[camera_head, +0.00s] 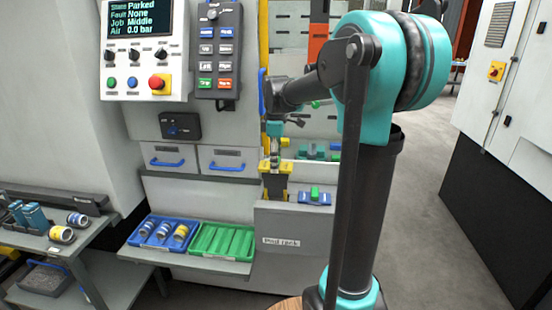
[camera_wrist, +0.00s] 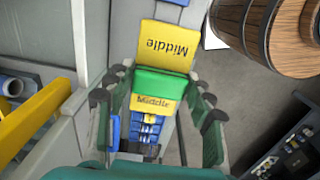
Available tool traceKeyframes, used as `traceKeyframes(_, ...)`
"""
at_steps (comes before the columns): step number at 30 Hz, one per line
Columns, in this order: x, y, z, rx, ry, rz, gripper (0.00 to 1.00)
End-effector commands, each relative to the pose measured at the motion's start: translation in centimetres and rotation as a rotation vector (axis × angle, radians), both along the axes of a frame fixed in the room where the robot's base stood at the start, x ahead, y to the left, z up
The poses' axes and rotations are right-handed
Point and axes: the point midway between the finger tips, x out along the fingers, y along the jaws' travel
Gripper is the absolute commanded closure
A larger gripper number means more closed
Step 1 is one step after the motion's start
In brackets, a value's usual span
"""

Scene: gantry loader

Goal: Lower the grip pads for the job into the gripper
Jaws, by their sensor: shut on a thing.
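The control display (camera_head: 130,18) reads State Parked, Fault None, Job Middle, Air 0.0 bar. My gripper (camera_head: 276,160) points down at the pad rack (camera_head: 325,225), on a yellow item with dark parts (camera_head: 275,186). In the wrist view my gripper (camera_wrist: 162,95) has its fingers on both sides of a green block (camera_wrist: 163,83) with a yellow face labelled Middle (camera_wrist: 153,104). It is shut on this pad set. A yellow plate (camera_wrist: 165,47), also labelled Middle, lies just beyond it. I cannot tell whether the pad set is seated or lifted.
A blue pad set with a green top (camera_head: 314,197) is on the rack to the right. A blue tray (camera_head: 140,238) with cylinders and a green tray (camera_head: 215,255) are on the shelf. A side table (camera_head: 85,238) is at left. A wooden barrel (camera_wrist: 262,35) shows in the wrist view.

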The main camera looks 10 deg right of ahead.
Motion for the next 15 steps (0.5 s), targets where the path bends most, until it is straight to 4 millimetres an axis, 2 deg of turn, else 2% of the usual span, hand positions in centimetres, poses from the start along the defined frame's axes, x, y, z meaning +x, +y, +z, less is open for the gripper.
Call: traceKeyframes(15, 0.0, 0.0, -1.8, 0.0, 0.0, 0.0, 1.0)
